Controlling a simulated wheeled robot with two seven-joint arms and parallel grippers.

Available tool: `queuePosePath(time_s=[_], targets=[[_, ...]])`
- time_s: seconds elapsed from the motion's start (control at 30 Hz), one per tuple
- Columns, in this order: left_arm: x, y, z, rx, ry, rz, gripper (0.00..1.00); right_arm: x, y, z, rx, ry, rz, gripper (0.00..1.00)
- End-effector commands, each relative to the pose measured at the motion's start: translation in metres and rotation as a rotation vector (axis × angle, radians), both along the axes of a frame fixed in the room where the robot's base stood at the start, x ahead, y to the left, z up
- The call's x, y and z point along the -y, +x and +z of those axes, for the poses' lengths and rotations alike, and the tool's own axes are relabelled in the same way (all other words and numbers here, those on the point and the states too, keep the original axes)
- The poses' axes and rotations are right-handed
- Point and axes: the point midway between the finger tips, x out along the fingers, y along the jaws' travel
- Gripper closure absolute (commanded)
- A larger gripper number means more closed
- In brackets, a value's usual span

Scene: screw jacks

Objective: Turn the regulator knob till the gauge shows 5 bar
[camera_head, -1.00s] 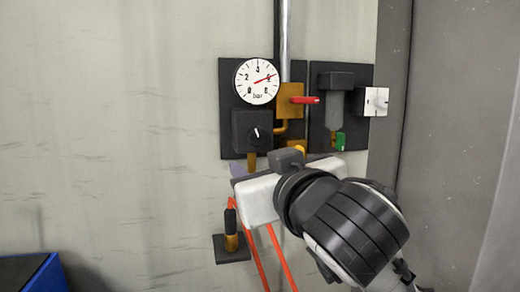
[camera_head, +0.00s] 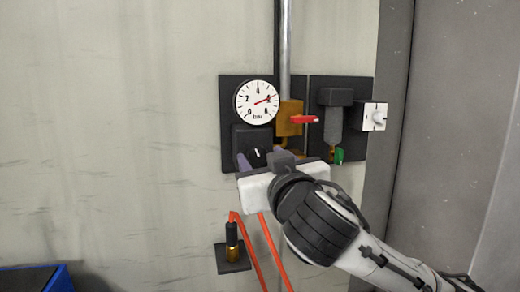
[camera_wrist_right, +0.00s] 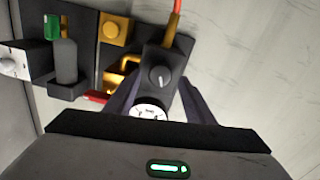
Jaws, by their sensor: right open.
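The regulator knob (camera_head: 257,153) is a dark dial with a white mark on a black block under the gauge; it also shows in the right wrist view (camera_wrist_right: 160,76). The gauge (camera_head: 257,103) is a round white dial marked in bar, and its red needle points at about 6. My right gripper (camera_head: 259,160) is open just in front of the knob. In the right wrist view its two fingers (camera_wrist_right: 160,84) stand apart on either side of the knob, with nothing seen between them touching it. The gripper body hides the knob block's lower part. My left gripper is not in view.
A red lever valve (camera_head: 304,119) on a brass body, a filter bowl (camera_head: 334,122) and a white switch box (camera_head: 373,116) stand right of the gauge. Red hoses (camera_head: 268,252) hang below. A blue bin (camera_head: 40,278) is at lower left. The left wall is bare.

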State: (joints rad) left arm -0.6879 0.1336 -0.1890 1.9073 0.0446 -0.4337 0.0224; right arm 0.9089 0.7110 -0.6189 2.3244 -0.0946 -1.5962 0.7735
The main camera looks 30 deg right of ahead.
Motion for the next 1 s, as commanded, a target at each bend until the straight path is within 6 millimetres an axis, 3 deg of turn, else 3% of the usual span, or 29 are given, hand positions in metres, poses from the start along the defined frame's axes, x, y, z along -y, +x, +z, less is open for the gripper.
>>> queuePosePath(time_s=[0.2, 0.5, 0.73, 1.0], targets=[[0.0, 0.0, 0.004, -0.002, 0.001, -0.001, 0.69, 0.005, 0.018, 0.001, 0.0, 0.0, 0.0, 0.51], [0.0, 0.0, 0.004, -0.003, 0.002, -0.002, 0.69, 0.005, 0.02, 0.0, 0.001, 0.0, 0.001, 0.51], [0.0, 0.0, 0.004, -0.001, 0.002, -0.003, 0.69, 0.005, 0.019, 0.0, 0.001, 0.0, 0.001, 0.9], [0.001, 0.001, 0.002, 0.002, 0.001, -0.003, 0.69, 0.004, 0.019, -0.001, 0.007, 0.028, 0.002, 0.92]])
